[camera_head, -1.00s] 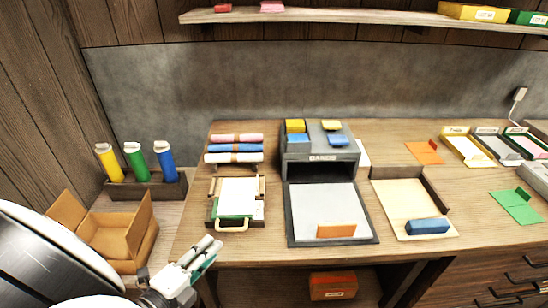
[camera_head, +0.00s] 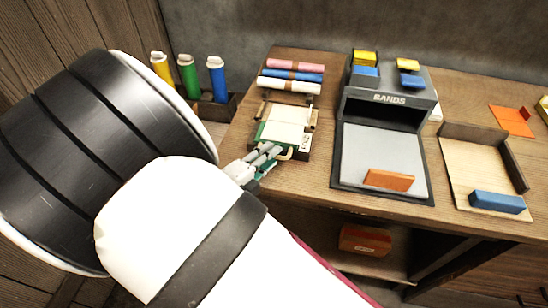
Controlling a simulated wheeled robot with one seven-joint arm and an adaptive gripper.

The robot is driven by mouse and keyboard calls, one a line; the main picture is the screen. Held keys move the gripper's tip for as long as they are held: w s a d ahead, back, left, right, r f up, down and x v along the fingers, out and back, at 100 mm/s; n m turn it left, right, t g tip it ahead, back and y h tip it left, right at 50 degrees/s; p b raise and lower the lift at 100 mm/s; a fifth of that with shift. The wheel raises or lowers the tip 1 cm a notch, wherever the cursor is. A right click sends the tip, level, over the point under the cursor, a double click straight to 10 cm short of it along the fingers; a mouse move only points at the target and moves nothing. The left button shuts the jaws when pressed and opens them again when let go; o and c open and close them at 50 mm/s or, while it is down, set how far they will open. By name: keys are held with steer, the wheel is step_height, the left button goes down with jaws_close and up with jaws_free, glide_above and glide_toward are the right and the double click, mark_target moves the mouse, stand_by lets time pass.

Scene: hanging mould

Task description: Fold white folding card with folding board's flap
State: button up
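The folding board (camera_head: 262,131) lies near the left front edge of the table, with a beige handle (camera_head: 288,154) at its front. The white folding card (camera_head: 290,114) lies on it, looking flat. Green shows along the board's left and front part, and a small white label sits at its right. My gripper (camera_head: 274,154) is at the board's front edge, by the handle. Its grey fingers look close together or overlap in this view. I cannot tell whether they touch the handle or hold anything. My arm covers the lower left of the view.
Pink, blue and white rolls (camera_head: 290,87) lie behind the board. A grey bands box (camera_head: 390,110) with a grey mat (camera_head: 375,150) and an orange block (camera_head: 389,180) stands to the right. A wooden tray (camera_head: 468,165) with a blue block (camera_head: 497,202) is further right. Coloured bottles (camera_head: 217,80) stand at left.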

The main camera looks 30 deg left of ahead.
steer(key=shift+x, duration=0.8)
jaws_close()
steer(key=shift+s, duration=0.1)
steer(key=shift+s+g, duration=0.1)
steer(key=shift+g, duration=0.2)
steer(key=shift+r+p, duration=0.15)
steer(key=shift+p, duration=0.3)
